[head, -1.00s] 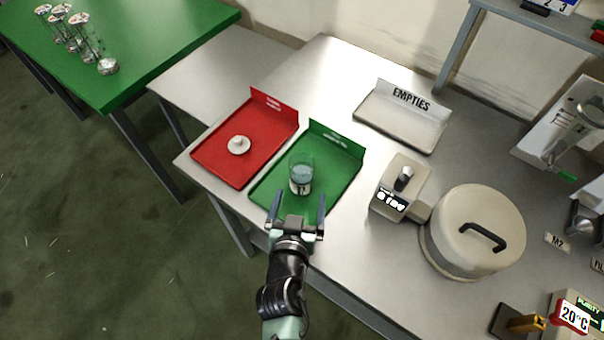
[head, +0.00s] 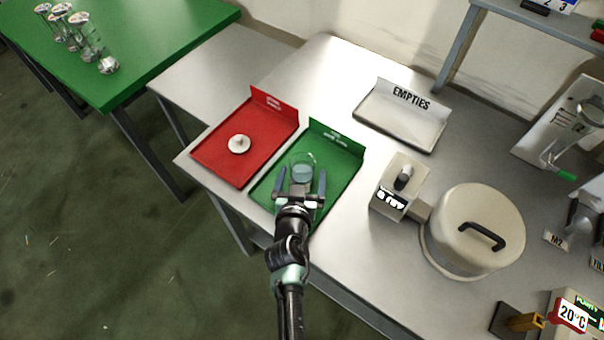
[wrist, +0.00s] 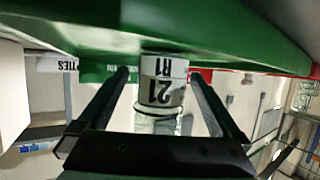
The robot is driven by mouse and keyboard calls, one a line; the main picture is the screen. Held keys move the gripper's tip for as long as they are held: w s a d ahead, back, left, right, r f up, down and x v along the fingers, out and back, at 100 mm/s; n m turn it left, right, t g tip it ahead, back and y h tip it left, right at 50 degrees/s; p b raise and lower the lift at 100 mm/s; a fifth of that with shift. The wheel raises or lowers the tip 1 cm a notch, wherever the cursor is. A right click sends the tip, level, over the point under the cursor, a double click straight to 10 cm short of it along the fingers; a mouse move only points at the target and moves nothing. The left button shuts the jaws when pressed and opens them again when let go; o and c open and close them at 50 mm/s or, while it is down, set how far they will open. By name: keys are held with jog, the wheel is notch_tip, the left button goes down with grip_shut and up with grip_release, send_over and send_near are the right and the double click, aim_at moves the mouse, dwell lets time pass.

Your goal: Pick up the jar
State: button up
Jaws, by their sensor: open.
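The jar (head: 303,169) is a clear glass with bluish contents, standing on the green tray (head: 340,170). In the wrist view the jar (wrist: 161,82) shows a white label reading "21 R1" and appears upside down, between my two fingers. My gripper (head: 301,177) is open, with one finger on each side of the jar. A gap shows between each finger and the jar in the wrist view, where my gripper (wrist: 160,85) reaches about the label. The jar's lower part is hidden by my gripper in the head view.
A red tray (head: 215,160) holding a small white lid-like piece (head: 239,145) lies to the left. An "EMPTIES" tray (head: 400,125) stands behind right. A pump-like device (head: 400,187) and a lidded round pot (head: 478,225) stand on the right.

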jog(key=c, duration=1.6)
jog(key=shift+r, duration=0.2)
